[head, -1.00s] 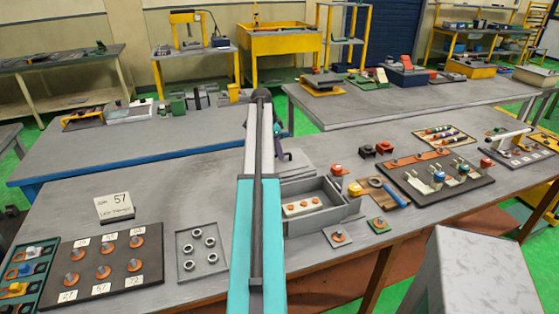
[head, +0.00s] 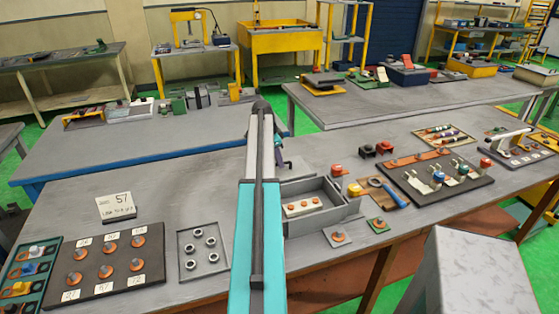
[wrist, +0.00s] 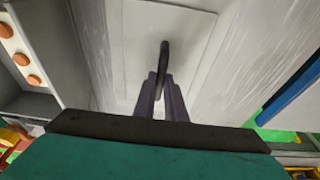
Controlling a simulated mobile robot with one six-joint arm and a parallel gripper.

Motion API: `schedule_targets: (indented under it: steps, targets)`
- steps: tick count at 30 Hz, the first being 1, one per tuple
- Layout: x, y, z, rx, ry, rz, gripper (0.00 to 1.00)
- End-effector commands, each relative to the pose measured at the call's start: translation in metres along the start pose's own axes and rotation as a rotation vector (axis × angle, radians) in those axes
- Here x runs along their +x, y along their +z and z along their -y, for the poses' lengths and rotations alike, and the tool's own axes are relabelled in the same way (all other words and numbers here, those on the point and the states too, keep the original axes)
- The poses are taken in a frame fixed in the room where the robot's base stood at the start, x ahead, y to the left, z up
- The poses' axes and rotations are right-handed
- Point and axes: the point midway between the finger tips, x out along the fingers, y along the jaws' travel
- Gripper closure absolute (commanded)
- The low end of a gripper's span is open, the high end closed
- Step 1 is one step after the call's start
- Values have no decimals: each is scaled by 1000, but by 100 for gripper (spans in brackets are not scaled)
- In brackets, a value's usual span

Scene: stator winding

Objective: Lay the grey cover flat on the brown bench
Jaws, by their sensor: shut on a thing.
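The grey cover (wrist: 190,40) is a flat, pale plate with a dark upright handle (wrist: 164,58) in the wrist view. My gripper (wrist: 162,88) is shut on this handle, its two dark fingers on either side. In the head view, the cover (head: 298,167) shows partly to the right of my arm, just behind the open grey box, and my gripper (head: 281,156) is mostly hidden. The cover looks about level over the grey top of the brown-framed bench (head: 165,190). I cannot tell whether its underside touches the top.
The open grey box (head: 338,207) holds a pale strip with orange-ringed parts. A tray of nuts (head: 202,250) and a dark pegboard (head: 108,264) stand left of my arm. A blue-edged bench (head: 150,150) lies behind. The bench top between the number sign (head: 115,207) and my arm is clear.

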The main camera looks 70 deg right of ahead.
Motion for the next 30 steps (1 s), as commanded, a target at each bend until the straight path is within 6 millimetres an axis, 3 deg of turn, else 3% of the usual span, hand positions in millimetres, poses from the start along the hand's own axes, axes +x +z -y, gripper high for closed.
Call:
schedule_targets:
  steps: [11, 12, 15, 30]
  targets:
    - [2, 0, 0, 1, 0, -1, 100]
    - [2, 0, 0, 1, 0, 0, 85]
    - [2, 0, 0, 1, 0, 0, 71]
    - [-4, -1, 0, 2, 0, 0, 71]
